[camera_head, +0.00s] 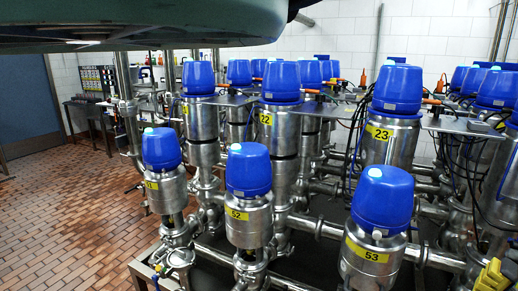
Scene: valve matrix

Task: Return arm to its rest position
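My gripper is not in the head view. A large dark rounded shape fills the top left of the head view, very close to the camera; it may be part of my own arm, but I cannot tell for sure. It hides the upper wall and part of the background. No fingertips show anywhere.
Several steel valves with blue caps fill the middle and right, including the ones labelled 52 (249,199), 53 (378,227), 22 (281,120) and 23 (393,115). Steel pipes (318,228) join them low down. The brick-tiled floor (65,220) at left is clear.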

